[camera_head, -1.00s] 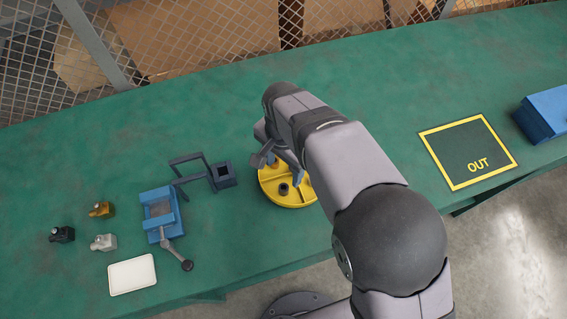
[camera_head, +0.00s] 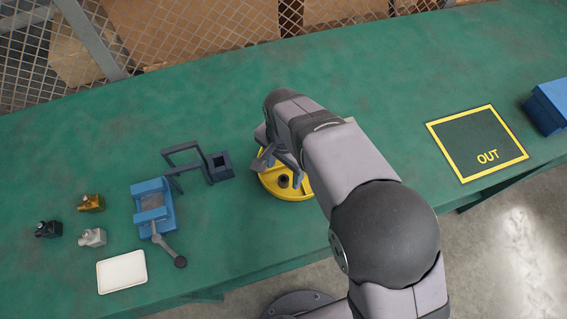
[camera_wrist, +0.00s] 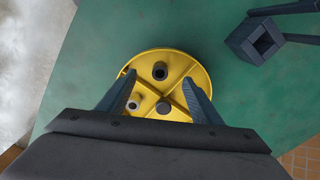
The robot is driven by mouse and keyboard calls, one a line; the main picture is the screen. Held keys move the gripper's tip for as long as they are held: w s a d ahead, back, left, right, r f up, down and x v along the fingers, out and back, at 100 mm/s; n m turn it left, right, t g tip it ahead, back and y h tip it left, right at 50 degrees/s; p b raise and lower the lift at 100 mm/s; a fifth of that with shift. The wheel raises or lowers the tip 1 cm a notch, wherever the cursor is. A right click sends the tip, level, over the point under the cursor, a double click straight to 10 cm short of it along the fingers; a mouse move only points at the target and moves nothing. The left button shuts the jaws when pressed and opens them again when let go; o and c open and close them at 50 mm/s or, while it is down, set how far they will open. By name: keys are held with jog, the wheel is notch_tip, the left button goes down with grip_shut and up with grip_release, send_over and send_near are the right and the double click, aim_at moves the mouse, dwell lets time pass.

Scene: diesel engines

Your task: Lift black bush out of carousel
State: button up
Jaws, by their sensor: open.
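The yellow round carousel (camera_head: 275,193) lies on the green bench, partly hidden by my arm in the head view. It also shows in the wrist view (camera_wrist: 203,76), divided into compartments. A dark, hollow bush (camera_head: 284,181), which looks like the black bush, stands upright in one compartment. It also shows in the wrist view (camera_wrist: 160,70), near the far rim. A paler bush (camera_wrist: 133,104) and a dark grey one (camera_wrist: 164,107) stand in nearer compartments. My gripper (camera_wrist: 159,79) is open above the carousel.
A dark square socket with a frame (camera_head: 220,168) stands close left of the carousel. A blue vise (camera_head: 154,206), small fittings (camera_head: 92,237) and a white tray (camera_head: 122,272) lie farther left. The OUT square (camera_head: 478,145) at right is empty; a blue box (camera_head: 550,107) stands beyond it.

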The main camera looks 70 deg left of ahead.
aim_at(284, 179)
jog(key=shift+f+b, duration=0.7)
jog(key=shift+f, duration=1.05)
grip_shut()
jog(key=shift+r+p, duration=0.1)
jog(key=shift+p, duration=0.2)
jog(key=shift+r+p, duration=2.35)
jog(key=shift+r, duration=0.6)
